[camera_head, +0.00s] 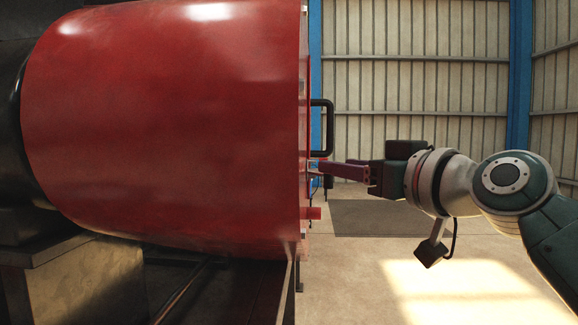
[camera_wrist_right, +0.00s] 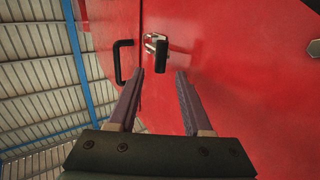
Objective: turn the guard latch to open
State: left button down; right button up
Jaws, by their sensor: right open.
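The red guard (camera_head: 170,130) fills the left and middle of the head view, and its red face shows in the right wrist view (camera_wrist_right: 230,60). The guard latch (camera_wrist_right: 160,52) is a metal piece with a black grip, beside the seam in the red face. The latch lies just beyond my right gripper's fingertips, between their lines, and I see no contact. My right gripper (camera_head: 318,167) reaches in from the right to the guard's edge. It is open and empty, its two fingers (camera_wrist_right: 160,78) apart. My left gripper is in neither view.
A black handle (camera_head: 328,128) stands out from the guard's right edge, and it also shows left of the latch in the right wrist view (camera_wrist_right: 118,62). A small red stub (camera_head: 314,213) sticks out below my right gripper. The floor (camera_head: 380,275) at the right is clear.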

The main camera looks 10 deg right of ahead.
jog(key=shift+x, duration=1.1)
grip_shut()
dwell(0.7)
